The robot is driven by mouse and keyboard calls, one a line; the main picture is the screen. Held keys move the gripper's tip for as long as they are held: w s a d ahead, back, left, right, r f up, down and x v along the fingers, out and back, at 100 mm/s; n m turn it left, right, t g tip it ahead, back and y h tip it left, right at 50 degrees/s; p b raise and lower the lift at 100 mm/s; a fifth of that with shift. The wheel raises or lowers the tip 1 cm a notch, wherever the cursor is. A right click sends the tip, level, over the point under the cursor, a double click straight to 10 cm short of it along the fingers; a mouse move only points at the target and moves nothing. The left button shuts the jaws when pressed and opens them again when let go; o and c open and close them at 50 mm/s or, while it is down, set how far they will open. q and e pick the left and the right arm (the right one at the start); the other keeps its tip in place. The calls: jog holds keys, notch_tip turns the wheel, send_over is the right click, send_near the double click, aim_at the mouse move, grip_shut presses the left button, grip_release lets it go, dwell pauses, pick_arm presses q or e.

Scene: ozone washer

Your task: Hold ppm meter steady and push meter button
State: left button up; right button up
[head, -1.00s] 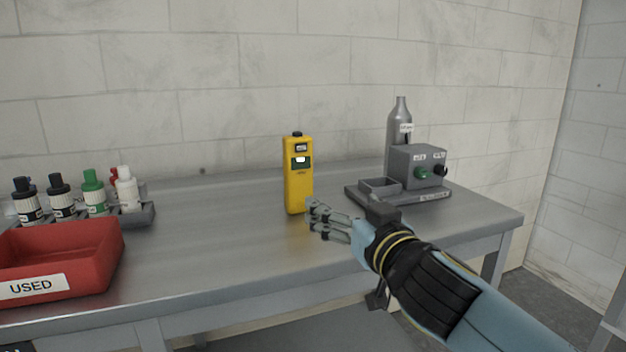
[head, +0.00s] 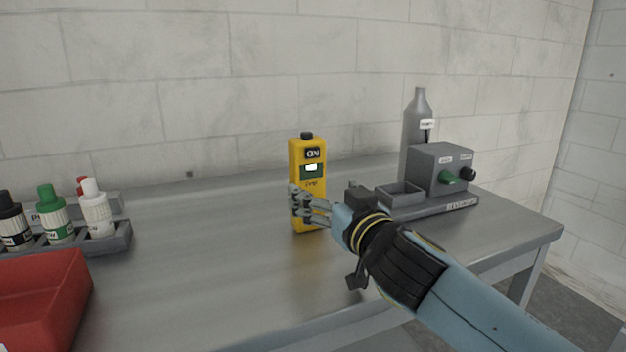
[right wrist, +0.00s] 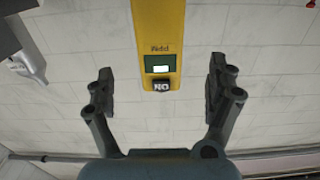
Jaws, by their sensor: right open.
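The yellow ppm meter (head: 308,158) stands upright on the metal table, with a black knob on top, a dark button marked ON and a green display with a lit white patch. My right gripper (head: 297,205) is open in front of the meter's lower half and hides part of it. In the right wrist view the meter (right wrist: 158,25) shows upside down between the two spread fingers of the gripper (right wrist: 161,85), with a gap on each side. The ON button (right wrist: 162,85) lies between the fingertips there. My left gripper is not in view.
A rack of bottles (head: 110,240) and a red bin (head: 45,300) are at the left. The table (head: 200,270) between is clear.

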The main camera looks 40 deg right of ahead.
aim_at(312, 180)
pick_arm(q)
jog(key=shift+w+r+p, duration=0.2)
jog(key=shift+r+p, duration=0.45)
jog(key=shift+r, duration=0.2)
pick_arm(e)
jog(key=x, duration=0.9)
jog(key=shift+s, duration=0.1)
jog(key=c, duration=1.4)
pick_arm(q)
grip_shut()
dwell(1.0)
